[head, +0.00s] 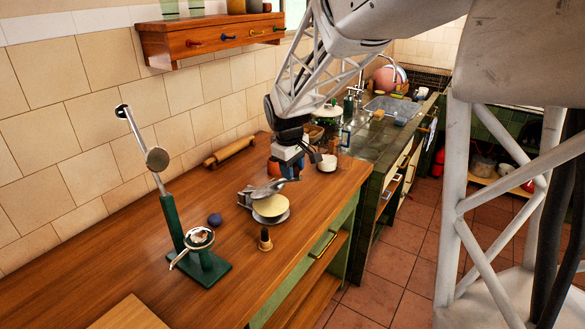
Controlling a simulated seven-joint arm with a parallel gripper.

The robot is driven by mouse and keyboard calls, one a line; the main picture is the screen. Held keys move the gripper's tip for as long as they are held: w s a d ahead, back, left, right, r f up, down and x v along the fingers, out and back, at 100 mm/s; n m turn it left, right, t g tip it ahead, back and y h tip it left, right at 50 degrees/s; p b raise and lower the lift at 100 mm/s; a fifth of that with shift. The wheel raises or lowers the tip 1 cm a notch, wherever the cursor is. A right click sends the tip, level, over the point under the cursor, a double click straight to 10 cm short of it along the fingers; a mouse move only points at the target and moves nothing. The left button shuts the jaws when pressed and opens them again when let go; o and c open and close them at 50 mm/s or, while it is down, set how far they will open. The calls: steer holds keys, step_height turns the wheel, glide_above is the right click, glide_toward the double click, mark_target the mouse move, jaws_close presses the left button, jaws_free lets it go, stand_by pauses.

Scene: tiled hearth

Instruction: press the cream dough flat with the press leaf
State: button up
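The cream dough (272,206) is a pale round piece on a grey metal plate, near the middle of the wooden counter in the head view. A grey metal leaf (266,188) shows just behind and above it, and it looks tilted up, apart from most of the dough. Its hinge is too small to make out. My gripper (292,165) points down over the counter, behind and a little right of the leaf. Its fingers are small and overlap things behind them, so I cannot tell if they are open or touching anything.
A green stand with a tall raised lever (157,158) stands at left. A dark blue lump (215,220) and a small wooden stamp (265,240) lie near the press. A rolling pin (230,152) lies by the wall. A white cup (327,163) stands right of my gripper. The front counter is fairly clear.

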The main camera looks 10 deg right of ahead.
jaws_close()
steer(key=shift+w+r, duration=0.1)
steer(key=shift+w+a+r+h, duration=0.3)
steer(key=shift+w+a+r, duration=0.1)
steer(key=shift+r, duration=0.1)
steer(key=w+a+r+g+h, duration=0.3)
steer(key=w+a, duration=0.4)
steer(key=w+a+r+g+h, duration=0.4)
steer(key=w+a, duration=0.2)
steer(key=a, duration=0.1)
steer(key=shift+w+r+n, duration=0.3)
steer(key=shift+w+n, duration=0.1)
